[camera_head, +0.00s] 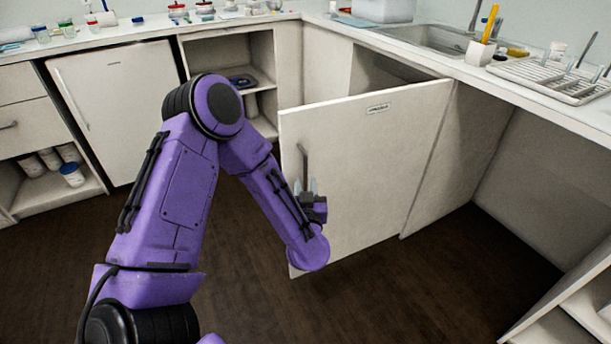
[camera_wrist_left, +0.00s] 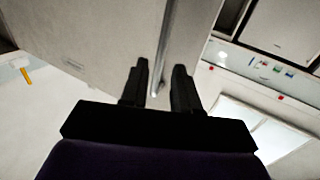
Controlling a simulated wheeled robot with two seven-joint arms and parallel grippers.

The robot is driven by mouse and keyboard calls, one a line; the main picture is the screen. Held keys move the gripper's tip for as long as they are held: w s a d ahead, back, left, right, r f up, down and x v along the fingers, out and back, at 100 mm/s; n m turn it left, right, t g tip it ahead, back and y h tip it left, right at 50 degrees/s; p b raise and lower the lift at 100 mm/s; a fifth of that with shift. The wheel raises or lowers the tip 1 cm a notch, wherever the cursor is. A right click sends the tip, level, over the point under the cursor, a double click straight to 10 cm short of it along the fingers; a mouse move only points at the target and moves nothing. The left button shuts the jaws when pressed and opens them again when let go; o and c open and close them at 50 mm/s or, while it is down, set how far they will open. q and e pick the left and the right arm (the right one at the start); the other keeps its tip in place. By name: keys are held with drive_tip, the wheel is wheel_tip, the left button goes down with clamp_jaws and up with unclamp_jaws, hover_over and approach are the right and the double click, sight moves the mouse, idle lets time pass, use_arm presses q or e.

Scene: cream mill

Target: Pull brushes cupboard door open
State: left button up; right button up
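The cupboard door (camera_head: 365,165) is a pale panel with a small label too small to read. It stands swung out from the counter front, with a dark gap behind its top edge. Its upright bar handle (camera_head: 304,165) is near the door's left edge. My left gripper (camera_head: 307,188) is at the lower part of the handle. In the left wrist view, the two dark fingers (camera_wrist_left: 159,85) stand apart on either side of the handle bar (camera_wrist_left: 170,45), with a narrow gap showing beside it. My right gripper is in neither view.
A white counter with a sink (camera_head: 430,38) and a drying rack (camera_head: 550,78) runs above the door. A closed cabinet door (camera_head: 115,105) and open shelves (camera_head: 235,75) stand to the left. Dark floor (camera_head: 410,290) is clear in front. An open bay is at right.

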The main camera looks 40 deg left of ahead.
use_arm(q)
drive_tip(key=v, duration=0.5)
idle(0.3)
